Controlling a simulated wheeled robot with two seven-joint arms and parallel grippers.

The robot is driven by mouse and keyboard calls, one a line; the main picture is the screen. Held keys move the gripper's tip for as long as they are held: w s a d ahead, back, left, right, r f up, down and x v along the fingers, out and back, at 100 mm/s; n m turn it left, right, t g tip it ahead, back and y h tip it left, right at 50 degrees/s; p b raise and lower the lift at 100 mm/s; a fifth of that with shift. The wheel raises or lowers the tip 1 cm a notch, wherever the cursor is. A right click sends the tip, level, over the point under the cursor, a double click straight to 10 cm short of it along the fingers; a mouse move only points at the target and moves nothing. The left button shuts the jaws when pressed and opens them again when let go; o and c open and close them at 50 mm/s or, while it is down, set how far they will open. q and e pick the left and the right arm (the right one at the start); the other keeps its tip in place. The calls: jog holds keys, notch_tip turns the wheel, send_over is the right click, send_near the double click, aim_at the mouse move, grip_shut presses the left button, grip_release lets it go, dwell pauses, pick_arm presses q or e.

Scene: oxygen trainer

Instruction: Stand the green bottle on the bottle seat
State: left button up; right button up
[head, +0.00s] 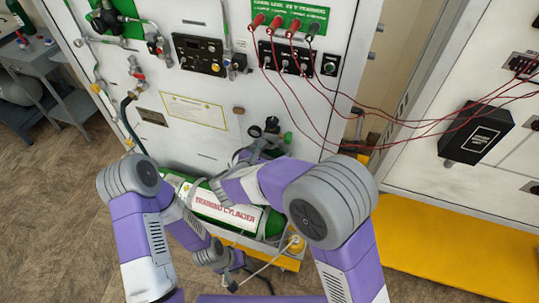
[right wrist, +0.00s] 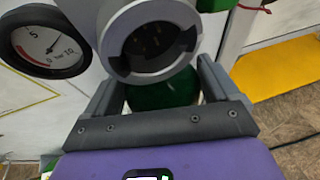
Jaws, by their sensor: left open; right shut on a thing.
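The green bottle (right wrist: 165,94) shows in the right wrist view as a dark green rounded surface between the fingers of my right gripper (right wrist: 160,88). The gripper is shut on it. A grey round fitting (right wrist: 150,38) and a dial gauge (right wrist: 47,42) sit just beyond it. In the head view my right gripper (head: 243,160) is in front of the white panel, and most of the bottle is hidden by my arm. My left gripper (head: 229,276) is lower, open and empty. I cannot make out the bottle seat for certain.
A green cylinder with a white "TRAINING CYLINDER" label (head: 223,212) lies crosswise between my arms. Red leads (head: 290,92) hang across the white panel (head: 200,140). A yellow platform (head: 440,245) lies right.

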jog(key=shift+w+d+r, duration=0.15)
jog(key=shift+w+d, duration=0.1)
jog(key=shift+w, duration=0.45)
jog(key=shift+w+d+r, duration=0.1)
jog(key=shift+w+d, duration=0.1)
jog(key=shift+w, duration=0.45)
jog(key=shift+f+b, duration=0.3)
jog(key=shift+f, duration=0.2)
